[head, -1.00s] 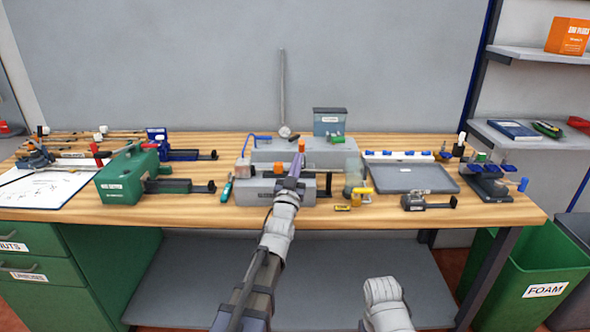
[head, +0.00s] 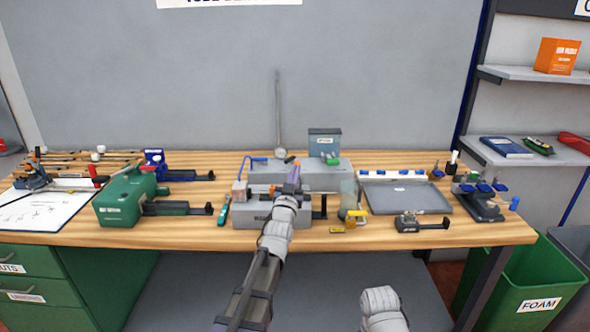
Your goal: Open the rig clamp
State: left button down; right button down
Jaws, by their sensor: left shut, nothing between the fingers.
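The grey rig (head: 262,215) stands at the middle of the bench, with a second grey block (head: 270,172) behind it. My left gripper (head: 293,176) is at the rig, its narrow purple fingers shut and empty, pointing up and away over the rig's middle. A small orange part shows at the fingertips; I cannot tell whether they touch it. The gripper and wrist cover part of the rig, and the clamp's state cannot be made out. My right arm's pale wrist shows low in front of the bench; its fingers do not show.
A green machine (head: 125,198) stands left of the rig, with a teal-handled tool (head: 225,210) between them. A grey tray (head: 405,199), a small dark clamp-like fixture (head: 420,222) and a yellow item (head: 356,216) lie to the right. Bare wood runs along the front edge.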

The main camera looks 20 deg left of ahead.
pick_arm(q)
jog(key=w+r+g+p, duration=0.1)
jog(key=r+g+p, duration=0.1)
jog(key=p, duration=0.3)
jog(key=w+a+r+n+g+p, duration=0.1)
jog(key=w+r+g+p, duration=0.1)
jog(key=p, duration=0.2)
jog(key=shift+w+p, duration=0.1)
jog(key=shift+p, duration=0.25)
jog(key=w+g+p, duration=0.1)
jog(key=w+p, duration=0.1)
jog(key=p, duration=0.1)
jog(key=w+a+g+p, duration=0.1)
jog(key=g+p, duration=0.1)
jog(key=p, duration=0.1)
jog(key=w+g+h+p, duration=0.1)
jog(key=w+g+p, duration=0.1)
jog(key=p, duration=0.1)
jog(key=shift+w+a+n, duration=0.3)
jog(key=shift+w+n, duration=0.05)
jog(key=shift+n, duration=0.05)
jog(key=shift+w, duration=0.1)
jog(key=shift+r+p, duration=0.1)
jog(key=shift+p, duration=0.25)
jog(key=r+p+v, duration=0.1)
jog(key=p+v, duration=0.7)
jog(key=v, duration=0.6)
jog(key=shift+w+a, duration=0.15)
jog(key=shift+w, duration=0.1)
